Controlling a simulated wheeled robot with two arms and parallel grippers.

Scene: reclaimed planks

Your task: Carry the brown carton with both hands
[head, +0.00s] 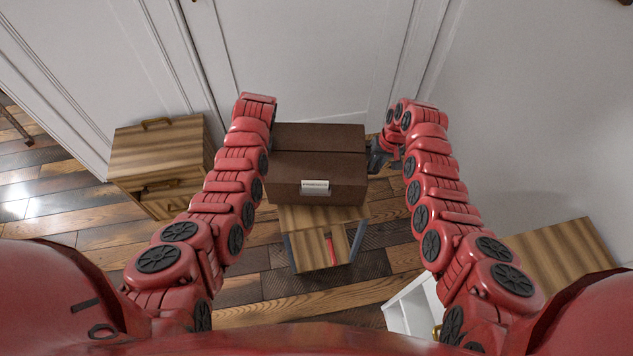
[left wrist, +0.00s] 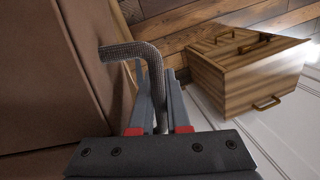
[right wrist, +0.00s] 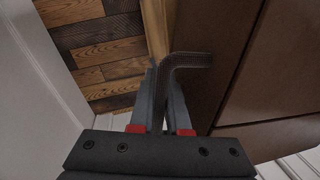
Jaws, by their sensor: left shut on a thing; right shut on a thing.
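The brown carton (head: 318,167) is between my two arms in the head view, with a small white label on its near face. It appears above a small wooden table (head: 318,240); I cannot tell whether it touches it. In the left wrist view, my left gripper (left wrist: 158,100) is shut on a grey bent handle (left wrist: 135,50) at the side of the carton (left wrist: 50,80). In the right wrist view, my right gripper (right wrist: 162,98) is shut on a similar handle (right wrist: 190,60) beside the carton (right wrist: 240,60). In the head view the left gripper is hidden behind its arm.
A wooden drawer cabinet (head: 155,160) stands at the left by the white panelled doors (head: 300,60). A white unit (head: 412,306) and a wooden top (head: 565,255) are at the lower right. Plank floor shows between them.

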